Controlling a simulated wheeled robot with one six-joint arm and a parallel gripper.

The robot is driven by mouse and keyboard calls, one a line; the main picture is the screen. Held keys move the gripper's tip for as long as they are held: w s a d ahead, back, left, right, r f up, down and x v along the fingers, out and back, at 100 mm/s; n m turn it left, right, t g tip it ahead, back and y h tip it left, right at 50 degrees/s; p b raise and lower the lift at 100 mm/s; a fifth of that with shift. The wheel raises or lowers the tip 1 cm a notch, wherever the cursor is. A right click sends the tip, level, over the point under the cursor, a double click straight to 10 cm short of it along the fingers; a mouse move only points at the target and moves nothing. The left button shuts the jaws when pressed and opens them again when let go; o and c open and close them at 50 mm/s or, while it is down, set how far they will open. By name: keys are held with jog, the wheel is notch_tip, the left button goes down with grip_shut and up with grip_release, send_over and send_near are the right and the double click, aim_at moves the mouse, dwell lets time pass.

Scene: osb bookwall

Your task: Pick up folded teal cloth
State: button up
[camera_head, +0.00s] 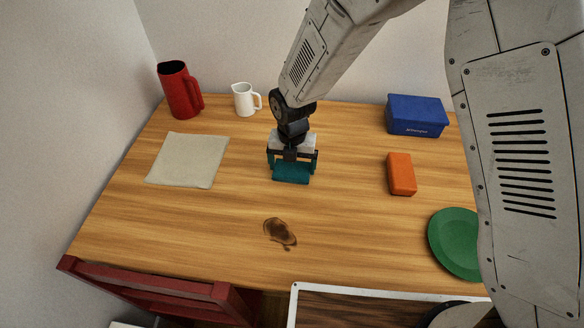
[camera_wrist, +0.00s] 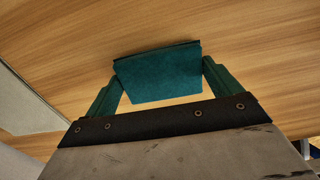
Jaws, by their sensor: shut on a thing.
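The folded teal cloth (camera_head: 291,173) is at the middle of the wooden table in the head view. In the wrist view the cloth (camera_wrist: 158,73) lies between the two teal fingers. My gripper (camera_head: 292,166) points down over the cloth and is shut on it, one finger at each side. In the wrist view my gripper (camera_wrist: 160,80) has its fingertips at the cloth's left and right edges. I cannot tell whether the cloth touches the table or is slightly above it. The gripper's body hides the cloth's far part in the head view.
A beige mat (camera_head: 187,160) lies to the left, with a red pitcher (camera_head: 180,92) and white jug (camera_head: 244,99) behind. A blue box (camera_head: 416,116), orange block (camera_head: 401,174) and green plate (camera_head: 460,244) are to the right. A red chair (camera_head: 150,290) stands at the near edge.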

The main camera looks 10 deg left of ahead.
aim_at(292, 167)
jog(key=shift+r, duration=0.1)
jog(key=shift+r, duration=0.6)
notch_tip(292, 167, up, 2)
jog(key=shift+r, duration=0.15)
jog(key=s+d, duration=0.2)
jog(key=s, duration=0.2)
jog(key=s+d+r, duration=0.1)
jog(key=s+d, duration=0.1)
jog(key=s, duration=0.3)
jog(key=s+d, duration=0.2)
jog(key=s, duration=0.3)
jog(key=shift+s+d+r, duration=0.2)
jog(key=shift+s+d, duration=0.05)
jog(key=shift+o, duration=0.4)
